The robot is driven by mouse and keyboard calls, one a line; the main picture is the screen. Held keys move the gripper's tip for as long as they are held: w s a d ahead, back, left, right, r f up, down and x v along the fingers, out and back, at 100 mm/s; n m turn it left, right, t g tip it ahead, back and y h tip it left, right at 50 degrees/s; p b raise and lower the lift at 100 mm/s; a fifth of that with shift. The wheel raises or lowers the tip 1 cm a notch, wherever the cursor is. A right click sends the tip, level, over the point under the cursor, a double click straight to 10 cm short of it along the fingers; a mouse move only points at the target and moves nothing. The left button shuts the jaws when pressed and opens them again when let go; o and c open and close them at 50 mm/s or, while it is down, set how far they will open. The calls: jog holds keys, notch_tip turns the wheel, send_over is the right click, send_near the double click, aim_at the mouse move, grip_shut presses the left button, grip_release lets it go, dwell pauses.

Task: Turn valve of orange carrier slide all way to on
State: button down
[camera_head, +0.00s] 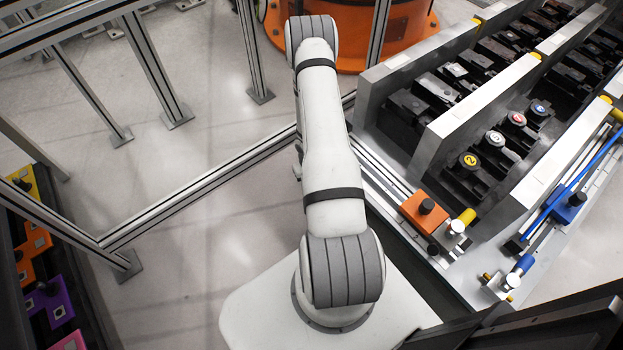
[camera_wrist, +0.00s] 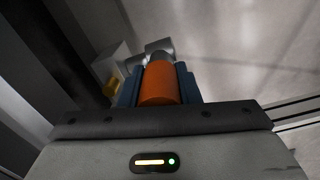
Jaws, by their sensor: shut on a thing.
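In the wrist view my gripper (camera_wrist: 160,69) has its two blue fingers closed on the sides of an orange cylindrical handle (camera_wrist: 159,86). A grey metal fitting (camera_wrist: 157,50) shows just beyond the handle, with a small brass-coloured part (camera_wrist: 111,87) to the left. The handle's on and off marks are not visible. In the head view an orange carrier block (camera_head: 424,213) with a black knob sits on the rail right of my arm. My gripper and the held handle do not show in the head view.
A blue carrier (camera_head: 568,206) is further right. Tall grey plates (camera_head: 480,112) divide rows of black units. Metal frame posts (camera_head: 152,68) stand left of my arm.

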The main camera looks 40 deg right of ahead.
jog(key=shift+w, duration=0.2)
jog(key=c, duration=1.1)
grip_release()
jog(key=shift+s, duration=0.15)
jog(key=shift+o, duration=0.2)
notch_tip(320, 180, up, 8)
jog(key=p, duration=0.4)
jog(key=shift+a+f, duration=0.1)
jog(key=shift+f, duration=0.1)
jog(key=shift+r, duration=0.1)
